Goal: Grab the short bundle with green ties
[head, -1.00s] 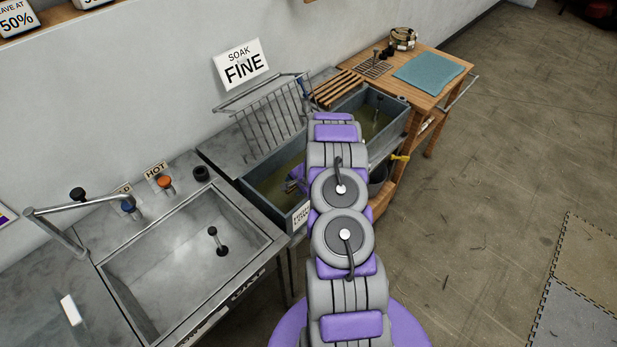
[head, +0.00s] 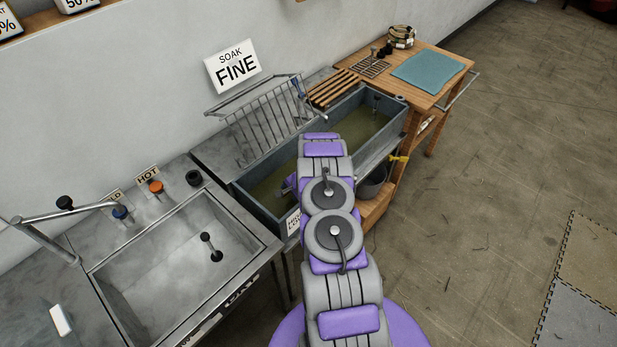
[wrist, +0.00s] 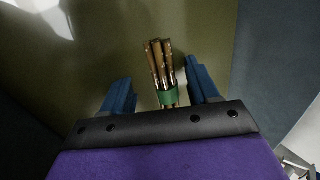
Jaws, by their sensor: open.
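A short bundle of brown canes (wrist: 160,62) with a green tie (wrist: 168,97) shows in the wrist view, between the two blue fingers of my gripper (wrist: 161,92). The fingers are apart, with a gap on each side of the bundle. The bundle's lower end is hidden behind the dark edge of my gripper. It lies in the trough of murky olive water (wrist: 75,55). In the head view my arm hides the bundle, and my gripper is mostly hidden over the long grey trough (head: 243,199).
A wire rack (head: 265,118) and a slatted wooden board (head: 334,88) stand behind the trough. A steel sink (head: 165,255) is at left. A wooden table with a teal cloth (head: 428,70) is at right. Trough walls flank my gripper. Open floor lies to the right.

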